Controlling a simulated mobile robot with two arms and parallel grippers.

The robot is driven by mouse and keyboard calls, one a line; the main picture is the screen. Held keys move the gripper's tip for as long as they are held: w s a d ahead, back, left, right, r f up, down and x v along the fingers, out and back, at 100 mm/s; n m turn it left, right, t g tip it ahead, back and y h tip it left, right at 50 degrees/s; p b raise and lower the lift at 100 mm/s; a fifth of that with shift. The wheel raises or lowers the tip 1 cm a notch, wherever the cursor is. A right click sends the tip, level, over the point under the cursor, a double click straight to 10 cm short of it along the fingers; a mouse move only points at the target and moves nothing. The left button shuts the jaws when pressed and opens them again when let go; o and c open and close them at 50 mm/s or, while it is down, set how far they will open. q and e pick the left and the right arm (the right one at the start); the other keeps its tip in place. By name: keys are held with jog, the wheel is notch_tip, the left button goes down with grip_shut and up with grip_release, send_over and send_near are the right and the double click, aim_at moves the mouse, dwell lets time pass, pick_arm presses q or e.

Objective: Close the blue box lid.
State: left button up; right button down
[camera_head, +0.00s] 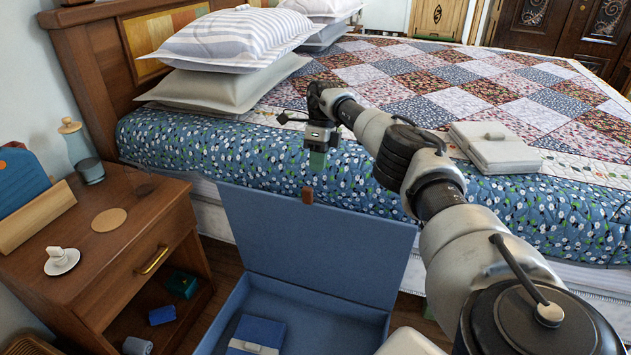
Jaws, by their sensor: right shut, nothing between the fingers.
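The blue box (290,315) stands open on the floor between the nightstand and my base. Its blue lid (315,240) is raised, standing almost upright along the bed side. A small brown tab (307,195) sits at the lid's top edge. A blue book-like item (257,336) with a pale band lies inside the box. My right arm reaches in from the lower right, and my right gripper (317,162) points down over the bed's edge, just above the brown tab. It is shut and empty; whether it touches the tab cannot be told. My left gripper is not in view.
The bed (200,150) with pillows fills the back. A pale book-like object (495,147) lies on the quilt.

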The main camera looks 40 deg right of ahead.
aim_at(316, 179)
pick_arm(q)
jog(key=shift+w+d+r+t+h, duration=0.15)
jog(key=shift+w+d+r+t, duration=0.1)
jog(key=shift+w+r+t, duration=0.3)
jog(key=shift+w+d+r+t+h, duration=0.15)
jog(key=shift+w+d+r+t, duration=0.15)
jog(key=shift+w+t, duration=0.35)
pick_arm(e)
jog(key=shift+x, duration=2.25)
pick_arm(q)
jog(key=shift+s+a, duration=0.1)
